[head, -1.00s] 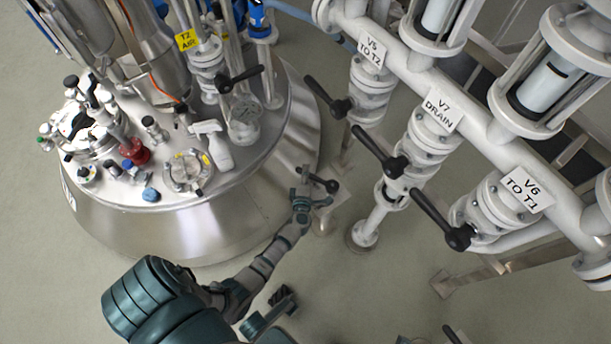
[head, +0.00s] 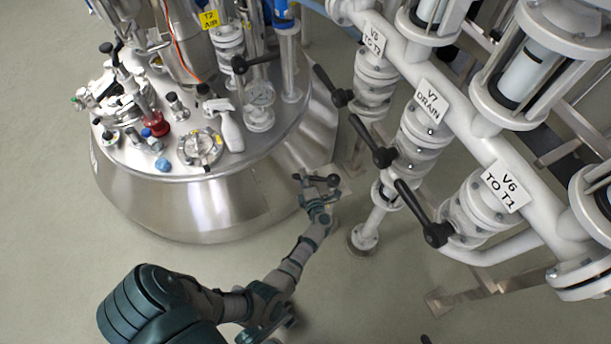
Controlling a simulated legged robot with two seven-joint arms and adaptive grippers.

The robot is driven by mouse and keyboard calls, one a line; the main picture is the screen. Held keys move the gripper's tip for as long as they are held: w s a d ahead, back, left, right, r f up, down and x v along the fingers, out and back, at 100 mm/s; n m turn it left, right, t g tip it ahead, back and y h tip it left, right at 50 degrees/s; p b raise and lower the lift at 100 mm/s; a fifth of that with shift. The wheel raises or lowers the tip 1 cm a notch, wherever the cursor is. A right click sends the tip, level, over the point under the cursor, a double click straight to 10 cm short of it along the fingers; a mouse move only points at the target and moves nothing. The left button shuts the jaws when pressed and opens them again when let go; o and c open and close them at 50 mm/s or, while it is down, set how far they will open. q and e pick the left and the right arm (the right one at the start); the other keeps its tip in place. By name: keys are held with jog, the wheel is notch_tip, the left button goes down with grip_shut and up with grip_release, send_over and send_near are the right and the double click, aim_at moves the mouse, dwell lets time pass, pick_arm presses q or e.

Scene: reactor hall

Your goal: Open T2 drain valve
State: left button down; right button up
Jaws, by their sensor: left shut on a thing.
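The T2 drain valve's lever (head: 332,181), with a black knob on its end, sits low beside the foot of the steel tank (head: 180,205) in the head view. It lies about level in the picture, with the knob to the right. My left gripper (head: 318,187) reaches it from below and is shut on the lever, with its fingers around it and the knob showing between them. The valve body is mostly hidden behind the gripper. My right gripper is not in view.
White pipework stands to the right, with black-handled valves labelled V5 (head: 373,40), V7 DRAIN (head: 430,106) and V6 (head: 505,186). A pipe foot (head: 363,238) stands right of my gripper. The floor at lower left is clear.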

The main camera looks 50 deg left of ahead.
pick_arm(q)
jog(key=shift+s+d+f, duration=0.25)
jog(key=shift+d, duration=0.1)
jog(key=shift+a, duration=0.3)
jog(key=c, duration=1.1)
grip_release()
jog(key=shift+a+f, duration=0.1)
jog(key=shift+o, duration=0.6)
jog(key=shift+w, duration=0.15)
jog(key=shift+r, duration=0.2)
jog(key=v, duration=0.7)
jog(key=shift+f, duration=0.15)
